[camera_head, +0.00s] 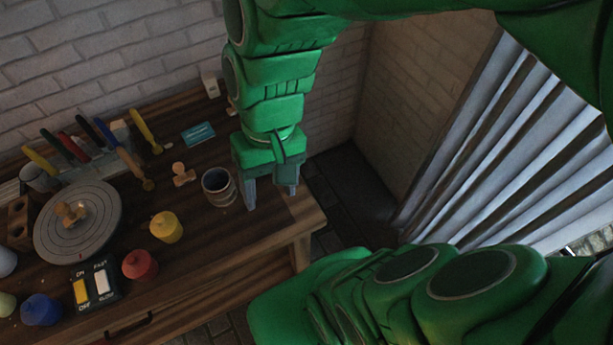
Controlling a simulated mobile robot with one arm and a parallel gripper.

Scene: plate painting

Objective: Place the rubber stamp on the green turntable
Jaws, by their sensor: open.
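A round grey turntable (108,238) lies on the left part of the wooden table; it looks grey, not green. A small wooden knobbed piece (70,212), stamp-like, sits on its middle. I cannot tell for sure which is the rubber stamp. My gripper (271,198) points down at the table's right end, right of the cup. Its two fingers are apart with nothing seen between them.
A grey cup (219,188) stands just left of my gripper. Yellow (166,227) and red (140,265) paint pots and a switch box (95,288) line the front. Several coloured-handled tools (70,148) stand behind the turntable. A teal box (198,134) lies at the back.

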